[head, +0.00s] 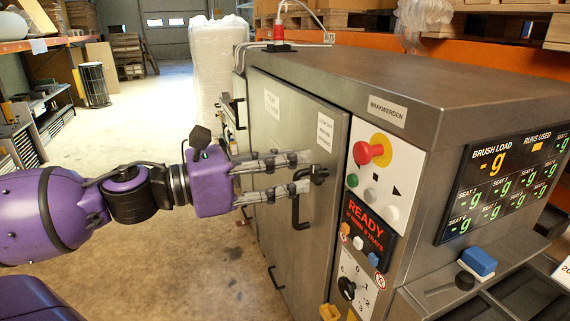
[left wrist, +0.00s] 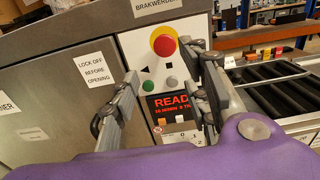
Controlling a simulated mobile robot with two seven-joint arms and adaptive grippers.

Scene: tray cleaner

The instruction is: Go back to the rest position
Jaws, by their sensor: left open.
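My left gripper (head: 306,172) is purple with grey fingers and reaches in from the left, in front of the machine's door. It is open, with nothing visible between the fingers. In the head view its fingertips are close to the black latch (head: 319,174) and overlap the door near the bar handle (head: 300,211); I cannot tell if they touch. In the left wrist view the two fingers (left wrist: 165,105) stand apart, with the control panel behind them. The grey tray cleaner (head: 390,90) has a closed door (head: 290,130). My right gripper is not in view.
The panel carries a red stop button (head: 368,153), a lit READY display (head: 364,224) and a dial (head: 347,288). A brush load screen (head: 505,180) and a blue block (head: 478,262) are on the right. The concrete floor (head: 140,130) at left is open.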

